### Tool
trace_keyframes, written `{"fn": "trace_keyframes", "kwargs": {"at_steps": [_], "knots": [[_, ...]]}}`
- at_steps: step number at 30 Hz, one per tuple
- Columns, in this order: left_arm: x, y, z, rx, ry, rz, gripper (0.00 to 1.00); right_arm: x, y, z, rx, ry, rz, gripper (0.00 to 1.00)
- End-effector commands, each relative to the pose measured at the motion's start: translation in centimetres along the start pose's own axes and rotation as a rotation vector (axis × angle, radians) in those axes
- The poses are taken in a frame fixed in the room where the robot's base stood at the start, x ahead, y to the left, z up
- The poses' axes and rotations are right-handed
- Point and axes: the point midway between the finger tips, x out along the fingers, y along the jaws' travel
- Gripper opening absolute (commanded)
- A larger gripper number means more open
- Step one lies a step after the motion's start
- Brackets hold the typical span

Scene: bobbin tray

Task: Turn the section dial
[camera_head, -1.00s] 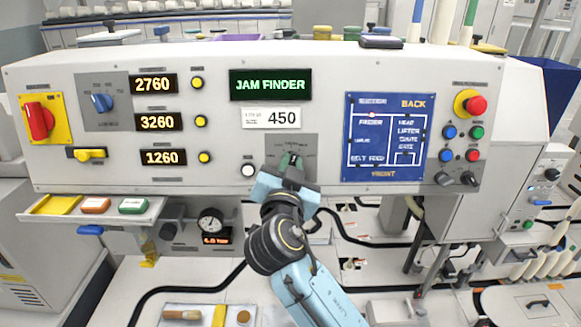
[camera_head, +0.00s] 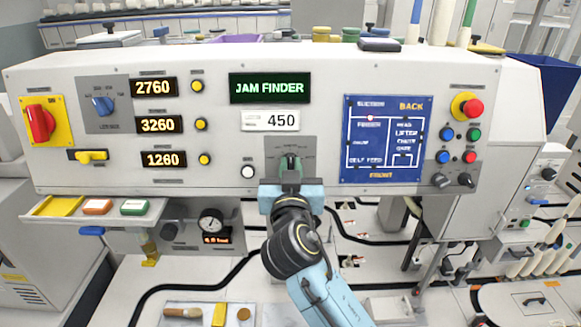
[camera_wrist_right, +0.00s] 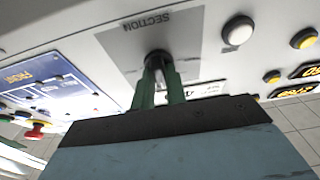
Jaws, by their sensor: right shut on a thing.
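The section dial (camera_wrist_right: 154,62) is a dark knob on a grey plate marked "SECTION" in the right wrist view. Its plate (camera_head: 305,146) shows on the white panel below the "450" label in the head view. My right gripper (camera_head: 290,164) is at the dial with its green fingers closed around the knob. The fingers also show in the right wrist view (camera_wrist_right: 158,88), one on each side of the knob, hiding part of it. The dial's pointer direction is hidden. My left gripper is not in view.
A green "JAM FINDER" display (camera_head: 270,88) sits above the dial. A white button (camera_head: 247,172) is close at its left. The blue section map (camera_head: 387,138) is to the right. A red lever switch (camera_head: 41,122) and a blue knob (camera_head: 103,104) are at far left.

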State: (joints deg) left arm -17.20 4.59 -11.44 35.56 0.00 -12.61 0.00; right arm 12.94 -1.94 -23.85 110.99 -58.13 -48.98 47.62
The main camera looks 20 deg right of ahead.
Motion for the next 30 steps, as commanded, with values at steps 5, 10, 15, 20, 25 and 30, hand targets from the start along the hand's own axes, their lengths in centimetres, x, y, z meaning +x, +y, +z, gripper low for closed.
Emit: {"fn": "trace_keyframes", "kwargs": {"at_steps": [5,10,15,20,25,30], "knots": [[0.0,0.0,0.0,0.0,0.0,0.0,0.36,0.0,0.1,0.1,0.0,-0.001,0.002,0.0],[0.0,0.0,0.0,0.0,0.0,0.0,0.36,0.0,0.0,0.0,0.0,-0.001,0.001,0.34],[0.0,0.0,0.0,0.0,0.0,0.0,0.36,0.0,0.0,0.0,0.001,0.0,0.001,0.35],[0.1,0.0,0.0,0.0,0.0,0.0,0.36,-0.2,0.0,0.1,0.002,-0.001,0.0,0.35],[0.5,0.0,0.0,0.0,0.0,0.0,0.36,-2.3,-0.1,0.2,0.003,-0.002,-0.002,0.35],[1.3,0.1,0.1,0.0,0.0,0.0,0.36,-6.2,0.0,0.4,0.006,-0.005,-0.001,0.35]]}}
